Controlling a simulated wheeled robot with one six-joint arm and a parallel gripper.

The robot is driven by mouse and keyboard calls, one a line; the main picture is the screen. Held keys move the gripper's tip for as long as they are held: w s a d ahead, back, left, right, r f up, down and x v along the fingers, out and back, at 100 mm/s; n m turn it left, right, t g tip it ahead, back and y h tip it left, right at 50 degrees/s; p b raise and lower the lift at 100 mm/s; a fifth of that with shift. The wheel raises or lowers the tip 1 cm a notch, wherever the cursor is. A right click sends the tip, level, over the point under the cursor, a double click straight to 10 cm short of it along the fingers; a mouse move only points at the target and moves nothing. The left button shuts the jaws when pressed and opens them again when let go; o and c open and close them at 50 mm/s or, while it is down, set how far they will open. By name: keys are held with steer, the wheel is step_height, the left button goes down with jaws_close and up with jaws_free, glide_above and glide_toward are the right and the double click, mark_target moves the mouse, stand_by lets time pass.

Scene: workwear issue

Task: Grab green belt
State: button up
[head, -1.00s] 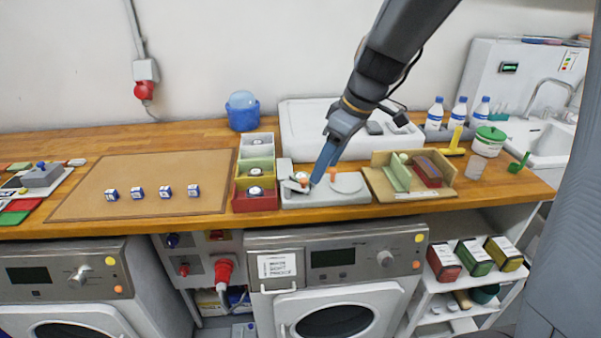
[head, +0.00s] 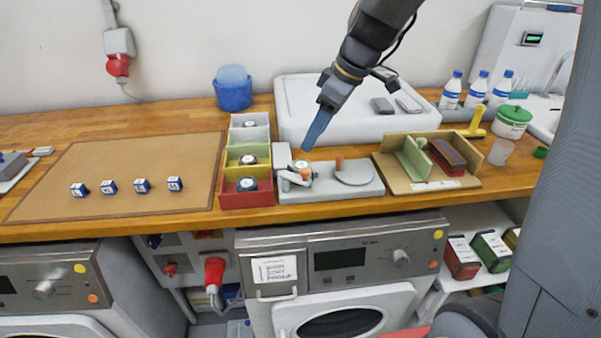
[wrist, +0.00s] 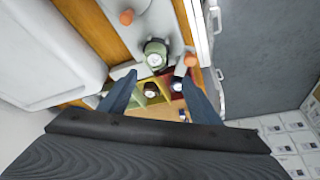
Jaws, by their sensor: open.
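A green rolled belt (head: 301,168) with a round white label sits at the left end of a grey fixture (head: 335,192) on the worktop. It also shows in the wrist view (wrist: 158,58), between and beyond my fingers. My gripper (head: 307,148) points down just above and behind the belt, its blue fingers apart and empty. In the wrist view my gripper (wrist: 158,78) has both fingers spread, with the belt near the middle. No contact with the belt is visible.
Yellow (head: 232,160) and red (head: 230,200) bins holding dark rolls stand left of the fixture. Orange knobs (head: 339,160) rise from the fixture. A wooden tray (head: 400,183) is at right and a white case (head: 290,110) behind. The brown mat (head: 130,155) is mostly clear.

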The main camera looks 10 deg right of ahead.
mark_target(302, 165)
steer(key=shift+w+d+x, duration=0.1)
steer(key=shift+d+x, duration=0.15)
steer(key=shift+x, duration=1.6)
steer(key=shift+w+d+x, duration=0.1)
steer(key=shift+d+x, duration=0.1)
steer(key=shift+x, duration=1.65)
steer(key=shift+w+d+x, duration=0.1)
steer(key=shift+d+x, duration=0.15)
steer(key=shift+x, duration=1.6)
steer(key=shift+f, duration=0.2)
steer(key=c, duration=0.9)
steer(key=shift+r, duration=0.1)
